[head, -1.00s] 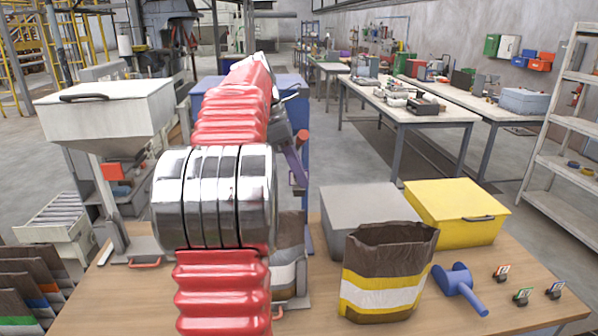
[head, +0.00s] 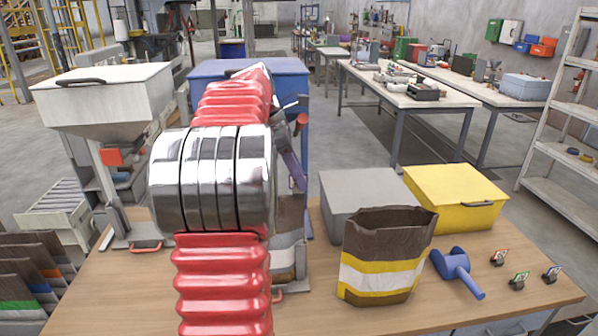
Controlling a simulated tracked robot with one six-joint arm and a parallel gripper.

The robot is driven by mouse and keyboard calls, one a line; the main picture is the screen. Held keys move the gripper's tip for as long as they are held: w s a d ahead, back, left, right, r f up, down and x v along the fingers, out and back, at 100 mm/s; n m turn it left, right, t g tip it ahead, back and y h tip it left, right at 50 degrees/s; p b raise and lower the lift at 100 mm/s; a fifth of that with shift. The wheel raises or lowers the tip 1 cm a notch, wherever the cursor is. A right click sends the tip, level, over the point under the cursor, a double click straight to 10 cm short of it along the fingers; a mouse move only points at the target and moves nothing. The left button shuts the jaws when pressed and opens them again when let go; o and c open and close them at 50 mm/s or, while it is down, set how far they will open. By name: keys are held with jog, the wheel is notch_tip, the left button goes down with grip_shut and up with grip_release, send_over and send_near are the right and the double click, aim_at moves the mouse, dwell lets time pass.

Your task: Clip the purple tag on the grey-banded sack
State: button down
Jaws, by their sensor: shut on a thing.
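My gripper (head: 297,160) is mostly hidden behind my red ribbed arm. It is shut, and a small purple piece, which looks like the purple tag (head: 298,183), shows at its lower end. A brown sack with a greyish band (head: 287,240) stands behind my arm, showing only as a strip on its right. The tag appears close above this sack's top; whether they touch cannot be told. An open brown sack with yellow and white bands (head: 383,270) stands upright to the right.
A blue scoop (head: 457,272) and three small tags, red (head: 499,257), green (head: 518,281) and bluish (head: 550,274), lie at the right. Grey (head: 365,200) and yellow (head: 455,195) bins stand behind. A white hopper (head: 105,105) is at left. The table front is clear.

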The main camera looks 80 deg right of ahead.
jog(key=shift+f, duration=0.75)
jog(key=shift+a+f, duration=0.1)
jog(key=shift+f, duration=0.5)
dwell(0.6)
jog(key=c, duration=1.5)
grip_release()
jog(key=shift+w, duration=0.1)
jog(key=shift+r, duration=0.1)
jog(key=shift+r, duration=0.1)
jog(key=shift+w+r, duration=0.1)
jog(key=shift+r, duration=0.3)
jog(key=v, duration=1.2)
jog(key=shift+w+r, duration=0.15)
jog(key=shift+r, duration=0.2)
jog(key=shift+w, duration=0.1)
